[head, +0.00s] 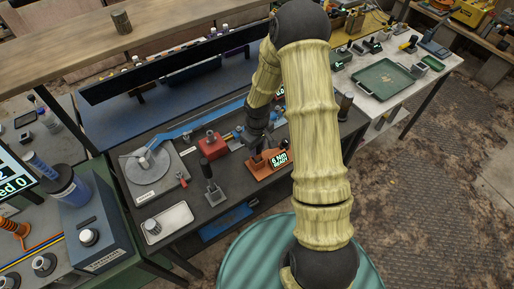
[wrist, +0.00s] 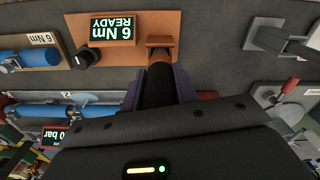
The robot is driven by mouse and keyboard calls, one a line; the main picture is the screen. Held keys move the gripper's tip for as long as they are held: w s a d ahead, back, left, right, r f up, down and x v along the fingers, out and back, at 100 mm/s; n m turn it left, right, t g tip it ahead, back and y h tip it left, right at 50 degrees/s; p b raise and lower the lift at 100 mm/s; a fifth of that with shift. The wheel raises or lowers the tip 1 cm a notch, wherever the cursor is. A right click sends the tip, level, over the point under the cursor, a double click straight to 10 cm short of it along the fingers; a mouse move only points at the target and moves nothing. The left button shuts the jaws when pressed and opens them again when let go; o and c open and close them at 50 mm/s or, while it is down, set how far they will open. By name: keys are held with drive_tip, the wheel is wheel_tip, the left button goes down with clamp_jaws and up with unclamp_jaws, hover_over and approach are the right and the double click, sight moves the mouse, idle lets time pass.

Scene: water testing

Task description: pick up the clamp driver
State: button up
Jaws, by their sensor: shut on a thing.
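The clamp driver (wrist: 157,88) is a dark, rounded tool with a brown-orange collar, seen in the wrist view between my fingers. My gripper (wrist: 158,92) is shut on it, one finger on each side. The collar end is at the small orange bracket of the orange stand (wrist: 115,22); I cannot tell whether it is clear of the bracket. The stand bears a "6 Nm READY" display and a black knob (wrist: 85,57). In the head view the stand (head: 262,170) is on the dark bench below my gripper (head: 258,148), and the driver is mostly hidden.
A red block (head: 211,146) and a black-handled lever (head: 211,187) stand left of the orange stand. A white tray (head: 168,223) lies at the bench's front left.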

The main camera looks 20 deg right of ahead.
wheel_tip(320, 180, up, 18)
drive_tip(key=p, duration=1.3)
drive_tip(key=shift+p, duration=0.4)
drive_tip(key=shift+f, duration=0.1)
